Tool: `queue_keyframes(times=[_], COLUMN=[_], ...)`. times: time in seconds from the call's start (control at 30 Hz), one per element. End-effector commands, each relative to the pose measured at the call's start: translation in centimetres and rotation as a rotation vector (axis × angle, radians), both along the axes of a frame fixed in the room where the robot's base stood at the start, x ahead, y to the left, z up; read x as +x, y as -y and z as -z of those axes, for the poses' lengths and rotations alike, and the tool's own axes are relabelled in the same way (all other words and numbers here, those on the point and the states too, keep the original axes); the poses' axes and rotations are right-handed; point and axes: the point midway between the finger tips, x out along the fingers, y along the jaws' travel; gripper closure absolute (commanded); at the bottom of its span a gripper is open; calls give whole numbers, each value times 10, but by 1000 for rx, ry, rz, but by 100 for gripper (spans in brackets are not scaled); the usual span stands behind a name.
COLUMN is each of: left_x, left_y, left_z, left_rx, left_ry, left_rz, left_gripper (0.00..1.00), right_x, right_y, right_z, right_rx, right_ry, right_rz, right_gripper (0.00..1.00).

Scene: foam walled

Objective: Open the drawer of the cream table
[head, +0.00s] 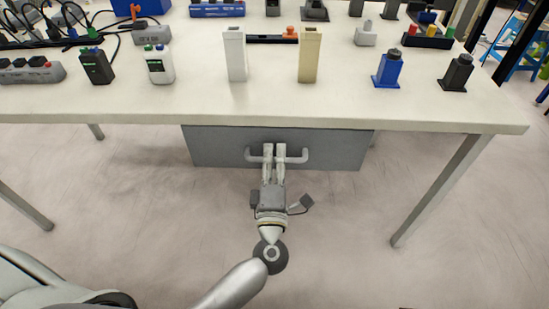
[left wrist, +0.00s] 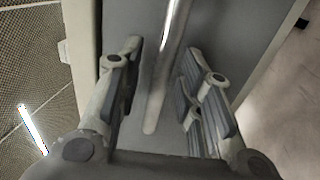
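The cream table (head: 200,103) fills the upper part of the head view. Its grey drawer (head: 215,147) hangs under the front edge, and no gap or interior shows. A pale bar handle (head: 301,157) runs across the drawer front. My left gripper (head: 274,149) is at the middle of the handle, pointing at the drawer. In the left wrist view the handle (left wrist: 163,85) passes between the two spread fingers of the left gripper (left wrist: 159,62), with space on both sides. The left gripper is open. My right gripper does not show.
Chargers, power strips and several small upright devices stand on the tabletop, including a white block (head: 236,58) and a beige block (head: 309,55). A table leg (head: 440,190) stands at the right. The floor (head: 340,240) before the drawer is clear. A blue stool (head: 520,50) is at the far right.

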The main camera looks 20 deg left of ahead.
Motion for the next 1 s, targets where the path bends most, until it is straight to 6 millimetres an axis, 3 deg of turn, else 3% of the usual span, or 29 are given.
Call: queue_keyframes(times=[0.2,0.5,1.0], left_x=[0,0,-7], left_y=[0,0,2], left_z=[0,0,1], left_rx=[1,1,2], left_ry=[0,0,-5], left_rz=[0,0,0], left_gripper=[66,100,100], right_x=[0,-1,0], right_y=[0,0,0], right_z=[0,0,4], right_rx=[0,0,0], right_ry=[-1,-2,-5], right_rz=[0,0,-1], right_gripper=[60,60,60])
